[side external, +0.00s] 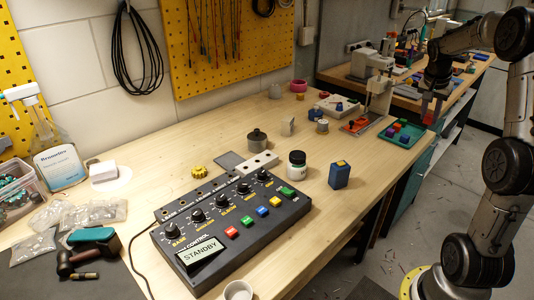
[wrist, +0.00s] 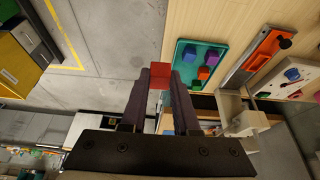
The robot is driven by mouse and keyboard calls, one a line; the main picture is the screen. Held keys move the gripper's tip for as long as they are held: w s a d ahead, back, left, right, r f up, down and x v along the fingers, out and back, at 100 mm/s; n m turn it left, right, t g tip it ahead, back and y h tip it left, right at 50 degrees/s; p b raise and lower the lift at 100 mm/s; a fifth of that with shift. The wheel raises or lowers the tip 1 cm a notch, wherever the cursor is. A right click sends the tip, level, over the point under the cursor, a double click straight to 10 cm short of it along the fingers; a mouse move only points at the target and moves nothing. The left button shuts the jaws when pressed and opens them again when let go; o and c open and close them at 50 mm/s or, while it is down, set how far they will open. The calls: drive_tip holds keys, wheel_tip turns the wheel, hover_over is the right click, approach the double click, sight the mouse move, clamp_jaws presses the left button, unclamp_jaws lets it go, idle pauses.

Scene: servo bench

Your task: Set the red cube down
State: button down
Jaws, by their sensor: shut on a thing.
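The red cube (wrist: 160,76) is held between the two dark fingertips of my gripper (wrist: 160,82) in the wrist view. In the side external view my gripper (side external: 432,103) hangs at the right, beside the bench's right edge, with the red cube (side external: 428,118) small at its tips. In the wrist view the cube shows against the grey floor, just left of the bench edge and the green tray. I cannot tell its exact height.
The green tray (side external: 387,138) lies near the bench edge with several blue, purple and orange-red pieces; it also shows in the wrist view (wrist: 182,79). An orange fixture (wrist: 262,50) is beside it. A control box (side external: 205,272), jar (side external: 296,165) and blue block (side external: 339,176) stand nearer.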

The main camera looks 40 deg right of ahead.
drive_tip(key=shift+w+n, duration=0.15)
drive_tip(key=shift+n, duration=0.25)
drive_tip(key=w+a+r+n+t+y, duration=0.15)
drive_tip(key=w+a+n+t, duration=0.25)
drive_tip(key=w+a+n, duration=1)
drive_tip(key=w+a+n+y, duration=0.1)
drive_tip(key=w+a, duration=0.3)
drive_tip(key=a, duration=0.6)
drive_tip(key=w+a+n+y, duration=0.1)
drive_tip(key=w+a, duration=0.4)
drive_tip(key=a, duration=0.4)
drive_tip(key=w+a+n+y, duration=0.1)
drive_tip(key=w+a, duration=0.3)
drive_tip(key=a, duration=0.6)
drive_tip(key=shift+t, duration=0.3)
drive_tip(key=w+f, duration=0.3)
drive_tip(key=w, duration=0.1)
drive_tip(key=w+a+f, duration=0.1)
drive_tip(key=w+f, duration=0.2)
drive_tip(key=w, duration=0.1)
drive_tip(key=w+f, duration=0.3)
drive_tip(key=w, duration=0.2)
drive_tip(key=shift+a+f, duration=0.15)
drive_tip(key=shift+a, duration=0.1)
drive_tip(key=shift+w+f, duration=0.4)
drive_tip(key=shift+f, duration=1.6)
